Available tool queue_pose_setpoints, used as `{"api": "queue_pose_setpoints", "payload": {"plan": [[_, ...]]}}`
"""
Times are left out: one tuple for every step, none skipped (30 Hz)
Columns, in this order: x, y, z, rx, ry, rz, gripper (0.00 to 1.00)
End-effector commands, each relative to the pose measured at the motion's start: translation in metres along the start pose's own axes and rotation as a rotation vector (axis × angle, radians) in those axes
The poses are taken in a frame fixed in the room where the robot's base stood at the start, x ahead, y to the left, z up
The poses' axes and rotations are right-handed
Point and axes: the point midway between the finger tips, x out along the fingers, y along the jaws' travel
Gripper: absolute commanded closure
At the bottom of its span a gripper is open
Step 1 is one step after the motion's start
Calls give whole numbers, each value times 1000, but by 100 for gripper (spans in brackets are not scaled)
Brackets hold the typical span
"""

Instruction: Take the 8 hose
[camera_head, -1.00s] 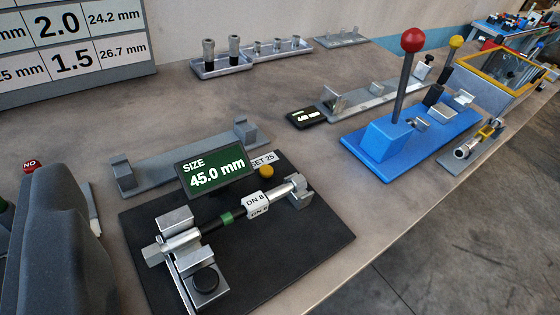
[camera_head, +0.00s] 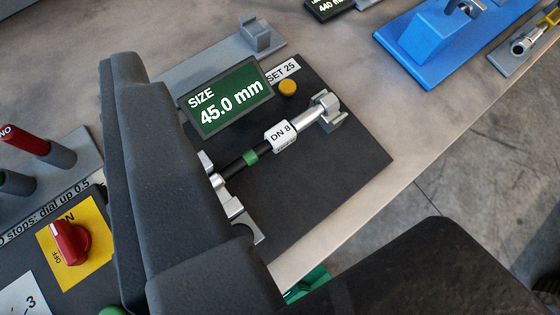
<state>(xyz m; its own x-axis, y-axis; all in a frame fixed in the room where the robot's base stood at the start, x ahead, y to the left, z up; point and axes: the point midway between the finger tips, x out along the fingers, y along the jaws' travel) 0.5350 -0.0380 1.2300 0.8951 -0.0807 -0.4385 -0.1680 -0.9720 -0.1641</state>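The hose marked DN 8 (camera_head: 261,152) is short and black, with a green band and silver end fittings. It lies across a black fixture plate (camera_head: 345,165). Its right end rests in a metal cradle (camera_head: 326,107). Its left end runs towards a metal clamp (camera_head: 228,200), where my finger hides part of it. My gripper (camera_head: 277,142) is open: one dark finger stands large at the left, the other shows at the bottom right. The hose lies in the gap seen between them, and I see no finger closed on it.
A display reading 45.0 mm (camera_head: 228,97) stands just behind the hose, near a yellow button (camera_head: 287,88). A red switch on a yellow plate (camera_head: 70,243) is at the left. A blue base (camera_head: 430,45) stands at the upper right. The bench edge drops off to the right.

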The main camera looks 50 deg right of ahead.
Motion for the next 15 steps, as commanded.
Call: {"api": "queue_pose_setpoints", "payload": {"plan": [[8, 5, -13, 41, -42, 28, 50], [15, 8, -14, 69, -66, 43, 50], [24, 13, -15, 107, -101, 66, 50], [30, 17, -15, 134, -126, 82, 50], [36, 20, -16, 162, -148, 98, 50], [43, 25, -17, 200, -176, 120, 50], [49, 29, -17, 228, -198, 137, 50], [55, 33, -17, 256, -221, 156, 50], [62, 38, -16, 293, -252, 180, 50], [66, 42, -16, 323, -274, 198, 50], [71, 46, -15, 352, -295, 217, 50], [78, 52, -13, 390, -324, 242, 50], [82, 56, -12, 418, -345, 262, 50], [85, 61, -11, 447, -365, 283, 50], [90, 66, -9, 485, -396, 310, 50]]}}
